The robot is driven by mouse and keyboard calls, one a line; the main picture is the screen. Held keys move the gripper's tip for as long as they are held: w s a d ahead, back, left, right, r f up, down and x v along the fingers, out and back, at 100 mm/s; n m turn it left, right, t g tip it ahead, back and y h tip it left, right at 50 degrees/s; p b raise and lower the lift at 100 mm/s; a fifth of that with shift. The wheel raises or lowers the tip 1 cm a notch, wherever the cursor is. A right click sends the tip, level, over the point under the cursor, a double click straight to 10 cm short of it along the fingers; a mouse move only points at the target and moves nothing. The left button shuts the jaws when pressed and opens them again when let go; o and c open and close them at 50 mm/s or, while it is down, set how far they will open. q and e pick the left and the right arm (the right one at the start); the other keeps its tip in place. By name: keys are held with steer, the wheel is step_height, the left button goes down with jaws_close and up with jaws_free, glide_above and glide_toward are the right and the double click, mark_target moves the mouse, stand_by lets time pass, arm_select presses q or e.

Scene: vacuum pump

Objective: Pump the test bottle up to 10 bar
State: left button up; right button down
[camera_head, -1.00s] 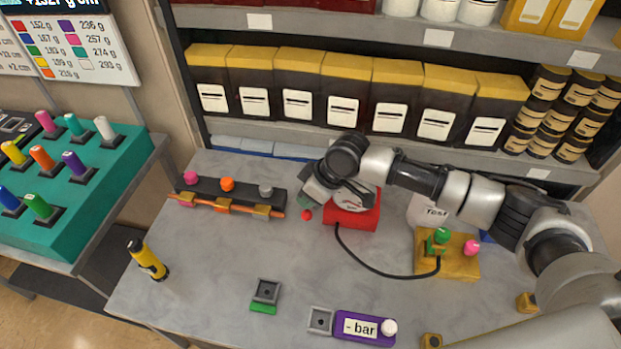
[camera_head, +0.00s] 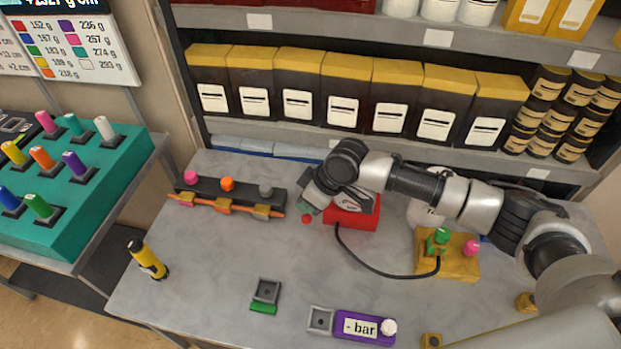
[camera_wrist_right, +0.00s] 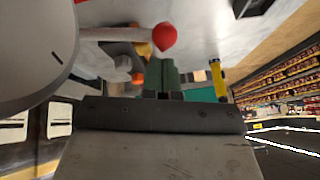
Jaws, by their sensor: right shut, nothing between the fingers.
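The red pump (camera_head: 350,217) sits on the grey table, partly behind my right arm. A red ball knob (camera_head: 306,219) shows at its left; in the right wrist view the knob (camera_wrist_right: 165,36) is at the end of a grey rod. My right gripper (camera_head: 309,208) is shut and empty, close by the knob; its greenish fingers (camera_wrist_right: 163,78) show below the knob in the wrist view. I cannot tell whether they touch. The white test bottle (camera_head: 424,213) is mostly hidden behind my arm, at the yellow valve block (camera_head: 455,262). The purple gauge (camera_head: 352,327) reads "- bar". My left gripper is out of view.
A black hose (camera_head: 372,264) links the pump to the valve block, which has a green knob (camera_head: 438,237) and a pink knob (camera_head: 472,247). A dark rack (camera_head: 237,190) stands left of the pump. A yellow torch-like tool (camera_head: 147,259) stands front left. The table's middle is clear.

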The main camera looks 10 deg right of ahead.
steer(key=shift+s+a+f, duration=0.1)
steer(key=shift+s+f, duration=0.25)
steer(key=shift+f, duration=0.05)
stand_by(0.6)
stand_by(0.4)
steer(key=w+d+r+p, duration=0.2)
steer(key=w+r+p, duration=0.2)
steer(key=w+r, duration=0.2)
steer(key=shift+d+r, duration=0.25)
steer(key=shift+r, duration=0.75)
stand_by(0.3)
steer(key=shift+w, duration=0.15)
steer(key=w+r+p, duration=0.1)
steer(key=r, duration=0.1)
steer(key=w+d+r, duration=0.1)
steer(key=w, duration=0.1)
steer(key=shift+d+r+p, duration=0.15)
steer(key=shift+r+p, duration=0.2)
steer(key=shift+r, duration=0.05)
steer(key=shift+s+f, duration=0.1)
steer(key=shift+s, duration=0.05)
stand_by(0.8)
